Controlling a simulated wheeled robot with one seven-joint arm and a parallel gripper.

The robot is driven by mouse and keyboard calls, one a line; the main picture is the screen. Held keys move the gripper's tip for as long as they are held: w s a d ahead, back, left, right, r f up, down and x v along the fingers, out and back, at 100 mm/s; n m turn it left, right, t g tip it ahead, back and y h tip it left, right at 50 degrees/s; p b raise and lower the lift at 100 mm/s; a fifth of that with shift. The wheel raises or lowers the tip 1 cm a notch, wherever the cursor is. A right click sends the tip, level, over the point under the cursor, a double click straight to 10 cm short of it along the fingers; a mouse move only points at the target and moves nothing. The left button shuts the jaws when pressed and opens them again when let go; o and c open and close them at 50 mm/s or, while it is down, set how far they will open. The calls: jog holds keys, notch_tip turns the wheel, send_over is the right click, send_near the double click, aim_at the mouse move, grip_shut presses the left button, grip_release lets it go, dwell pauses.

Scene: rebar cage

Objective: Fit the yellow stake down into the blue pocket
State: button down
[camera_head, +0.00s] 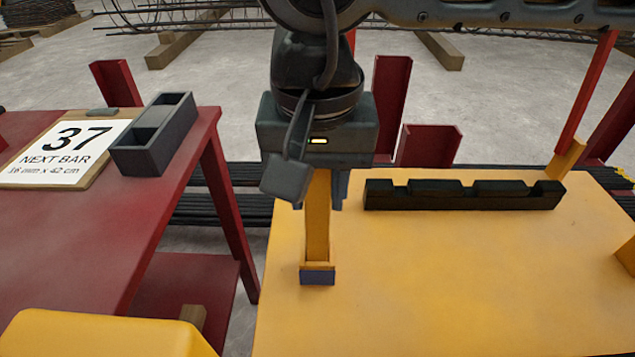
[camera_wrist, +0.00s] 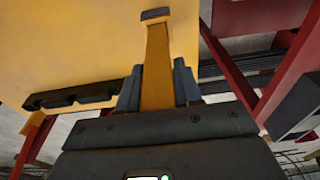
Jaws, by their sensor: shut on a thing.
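The yellow stake (camera_head: 317,220) stands about upright in my gripper (camera_head: 322,198), which is shut on its upper part. In the wrist view my gripper's blue-grey fingers (camera_wrist: 157,80) flank the stake (camera_wrist: 157,50) on both sides. The small blue pocket (camera_head: 317,277) is on the yellow tabletop, directly below the stake in the head view. The stake's lower end meets a wider yellow band at the pocket's top edge. I cannot tell whether the tip is inside the pocket or just above or behind its front wall.
A dark notched rack (camera_head: 463,197) lies on the yellow table (camera_head: 450,290), right of my gripper. A red post in a yellow socket (camera_head: 567,155) stands at the far right corner. A red table (camera_head: 130,215) at left holds a grey box (camera_head: 150,150) and a sign. The front tabletop is clear.

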jog(key=c, duration=0.7)
grip_release()
jog(key=shift+f, duration=0.1)
jog(key=r, duration=0.2)
jog(key=r+p, duration=0.1)
jog(key=r, duration=0.1)
jog(key=r+p, duration=0.1)
jog(key=r, duration=0.2)
jog(key=shift+s, duration=0.4)
jog(key=shift+s+r, duration=0.1)
jog(key=shift+r, duration=0.3)
